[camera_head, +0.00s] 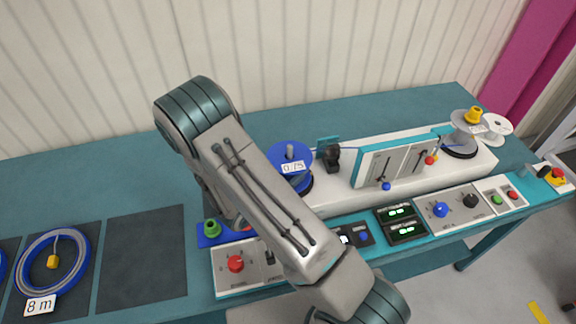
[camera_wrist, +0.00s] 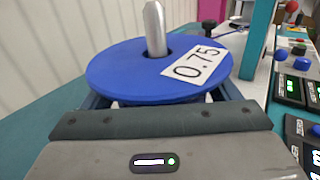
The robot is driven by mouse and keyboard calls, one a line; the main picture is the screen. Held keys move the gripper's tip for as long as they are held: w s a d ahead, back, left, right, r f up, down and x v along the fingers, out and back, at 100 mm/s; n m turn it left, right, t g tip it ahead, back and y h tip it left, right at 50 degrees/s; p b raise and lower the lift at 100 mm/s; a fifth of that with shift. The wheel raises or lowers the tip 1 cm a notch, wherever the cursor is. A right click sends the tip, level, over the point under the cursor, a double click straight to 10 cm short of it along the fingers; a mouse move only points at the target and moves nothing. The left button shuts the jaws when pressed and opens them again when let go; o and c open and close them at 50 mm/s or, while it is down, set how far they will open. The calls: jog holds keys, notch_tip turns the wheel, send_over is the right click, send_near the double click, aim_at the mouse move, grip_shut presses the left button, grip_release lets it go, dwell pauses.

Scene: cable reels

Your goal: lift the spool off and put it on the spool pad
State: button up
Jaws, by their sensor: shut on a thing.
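The blue spool (camera_wrist: 125,62), a flat disc with a "0.75" label (camera_wrist: 195,64), fills the middle of the wrist view. A metal spindle (camera_wrist: 155,28) stands up through its centre hole. My gripper (camera_wrist: 165,103) is shut on the spool from the near side; its fingertips are mostly hidden under the disc. In the head view the spool (camera_head: 287,154) sits at the left end of the white machine, partly covered by my arm, and my gripper is hidden. An empty dark pad (camera_head: 142,257) lies on the table at left; I cannot tell whether it is the spool pad.
A blue cable coil (camera_head: 23,262) tagged "8 m" lies on another dark pad. The machine's teal-framed panel (camera_head: 400,160) and a grey reel (camera_head: 465,127) are to the right. Control boxes (camera_head: 236,264) line the front edge. The back left tabletop is clear.

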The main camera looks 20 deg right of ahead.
jog(key=shift+r, duration=0.25)
notch_tip(320, 180, up, 18)
jog(key=b, duration=0.1)
jog(key=shift+f+b, duration=0.2)
jog(key=shift+b, duration=0.1)
dwell(0.7)
dwell(0.7)
